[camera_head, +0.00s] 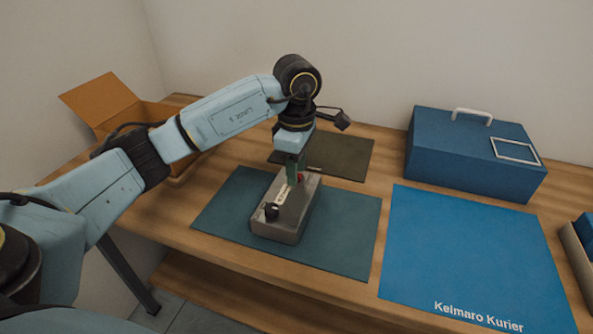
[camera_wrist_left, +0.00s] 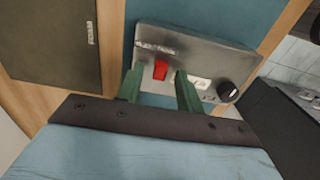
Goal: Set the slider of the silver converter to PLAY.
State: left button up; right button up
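The silver converter (camera_head: 283,226) lies on a dark teal mat (camera_head: 347,235) on the wooden table. In the left wrist view the converter (camera_wrist_left: 190,50) has a red slider or switch piece (camera_wrist_left: 160,70), a small white label (camera_wrist_left: 200,83) and a black knob (camera_wrist_left: 227,91). The label's lettering is too small to read. My left gripper (camera_head: 293,178) points down at the converter's far end. Its green fingers (camera_wrist_left: 157,74) stand apart, with the red piece showing between their tips. I cannot tell whether they touch it. My right gripper is out of view.
A blue box with a handle (camera_head: 468,160) stands at the back right. A flat blue Kelmaro Kurier mat (camera_head: 465,260) lies clear at the right. An open cardboard box (camera_head: 105,103) stands at the back left. A dark olive mat (camera_head: 345,155) lies behind the converter.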

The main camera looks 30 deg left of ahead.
pick_arm(q)
jog(key=shift+f, duration=0.2)
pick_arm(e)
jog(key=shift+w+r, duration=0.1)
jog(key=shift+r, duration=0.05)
pick_arm(q)
grip_shut()
